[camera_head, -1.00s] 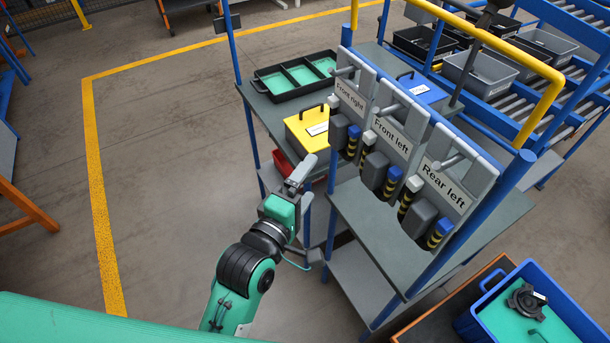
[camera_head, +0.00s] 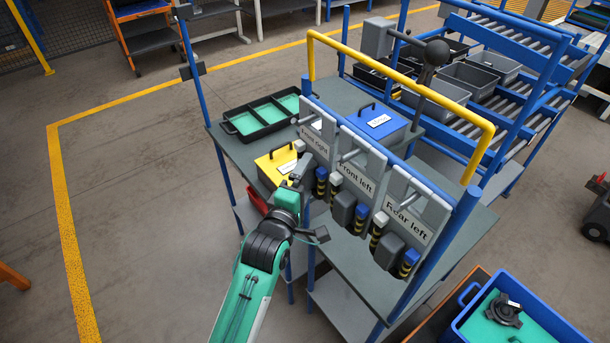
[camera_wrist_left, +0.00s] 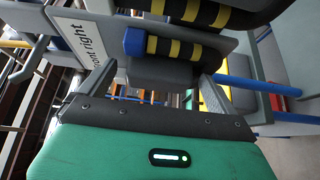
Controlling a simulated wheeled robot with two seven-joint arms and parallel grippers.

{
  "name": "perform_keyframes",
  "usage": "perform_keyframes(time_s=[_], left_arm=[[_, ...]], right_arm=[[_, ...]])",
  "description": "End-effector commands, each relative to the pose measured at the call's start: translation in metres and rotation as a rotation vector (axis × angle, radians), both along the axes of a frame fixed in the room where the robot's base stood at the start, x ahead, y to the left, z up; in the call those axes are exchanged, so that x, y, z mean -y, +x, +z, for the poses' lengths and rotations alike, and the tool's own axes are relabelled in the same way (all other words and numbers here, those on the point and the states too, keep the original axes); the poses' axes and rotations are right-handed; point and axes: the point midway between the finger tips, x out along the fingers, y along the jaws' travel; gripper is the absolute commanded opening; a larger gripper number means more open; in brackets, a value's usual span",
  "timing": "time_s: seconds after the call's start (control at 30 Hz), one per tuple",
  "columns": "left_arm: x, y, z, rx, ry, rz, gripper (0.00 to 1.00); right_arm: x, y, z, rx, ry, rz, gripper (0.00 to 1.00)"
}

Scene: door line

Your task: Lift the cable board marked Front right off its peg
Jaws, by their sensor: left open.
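My left gripper (camera_head: 301,163) is at the board's lower part, open. In the wrist view, a dark grey block (camera_wrist_left: 163,74) and a blue-ended, yellow-and-black striped piece (camera_wrist_left: 172,46) show beyond and between my spread fingers. I cannot tell whether the fingers touch the block. The board's peg is not clear. My right gripper is out of view.
The Front left (camera_head: 356,160) and Rear left (camera_head: 412,210) boards hang close to the right. A yellow box (camera_head: 272,165), a blue box (camera_head: 378,121) and a black tray (camera_head: 250,125) stand on the bench behind. A yellow rail (camera_head: 400,85) rises over the boards.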

Motion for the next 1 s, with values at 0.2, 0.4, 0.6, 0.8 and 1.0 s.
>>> perform_keyframes(time_s=[0.2, 0.4, 0.6, 0.8, 1.0], left_arm=[[0.0023, 0.0053, 0.0000, 0.000, 0.000, 0.000, 0.95], [0.0020, 0.0051, 0.0000, 0.000, 0.000, 0.000, 0.89], [0.0020, 0.0049, -0.0001, 0.000, 0.000, 0.000, 0.50], [0.0020, 0.0049, 0.0019, 0.003, -0.001, 0.000, 0.36], [0.0019, 0.0050, 0.0090, 0.002, -0.002, 0.000, 0.36]], right_arm=[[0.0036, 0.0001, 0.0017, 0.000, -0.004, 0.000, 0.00], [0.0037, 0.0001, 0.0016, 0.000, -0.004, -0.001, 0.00], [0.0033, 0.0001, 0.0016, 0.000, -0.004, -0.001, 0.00], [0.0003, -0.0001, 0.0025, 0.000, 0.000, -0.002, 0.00], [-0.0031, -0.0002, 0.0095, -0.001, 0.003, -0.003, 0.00]])
